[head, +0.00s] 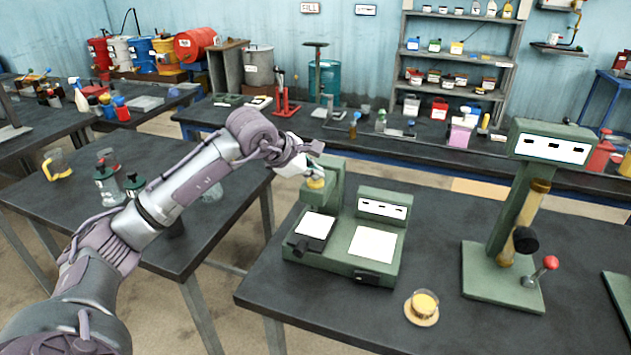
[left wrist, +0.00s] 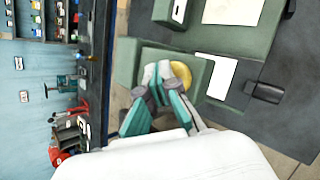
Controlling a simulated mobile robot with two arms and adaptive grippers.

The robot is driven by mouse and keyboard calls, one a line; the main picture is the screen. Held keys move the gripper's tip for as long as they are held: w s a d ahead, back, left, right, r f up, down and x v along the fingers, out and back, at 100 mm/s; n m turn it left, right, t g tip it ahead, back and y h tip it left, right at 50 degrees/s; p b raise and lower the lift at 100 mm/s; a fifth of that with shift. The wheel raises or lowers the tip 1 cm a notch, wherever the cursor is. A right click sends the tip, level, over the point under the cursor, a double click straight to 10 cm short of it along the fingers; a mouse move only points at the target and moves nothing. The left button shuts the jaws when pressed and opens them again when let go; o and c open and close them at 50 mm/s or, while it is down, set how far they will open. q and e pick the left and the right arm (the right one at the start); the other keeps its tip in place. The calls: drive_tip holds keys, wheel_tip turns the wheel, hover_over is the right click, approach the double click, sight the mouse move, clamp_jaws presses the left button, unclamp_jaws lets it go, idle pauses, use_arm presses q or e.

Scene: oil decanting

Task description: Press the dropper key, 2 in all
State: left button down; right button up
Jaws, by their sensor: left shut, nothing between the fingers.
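A green bench device (head: 345,265) with white pads and a label panel stands on the near table. A round yellow key (head: 316,183) sits at its back left, by a green upright block. My left gripper (head: 315,170) is shut and empty, with its fingertips right at the yellow key. In the left wrist view the closed fingers (left wrist: 168,72) partly cover the yellow key (left wrist: 181,74). I cannot tell whether they touch it or press it down. My right gripper is in neither view.
A small glass cup of yellow liquid (head: 424,303) stands on a round coaster in front of the device. A green stand (head: 500,270) with a red-knobbed lever is at the right. The table between them is clear.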

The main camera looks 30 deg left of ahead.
sight(314, 182)
use_arm(q)
drive_tip(key=shift+f, duration=0.25)
idle(0.4)
drive_tip(key=shift+r+p, duration=0.35)
drive_tip(key=shift+r, duration=0.5)
drive_tip(key=shift+r+p, duration=1.7)
drive_tip(key=shift+r, duration=0.9)
drive_tip(key=shift+f, duration=0.1)
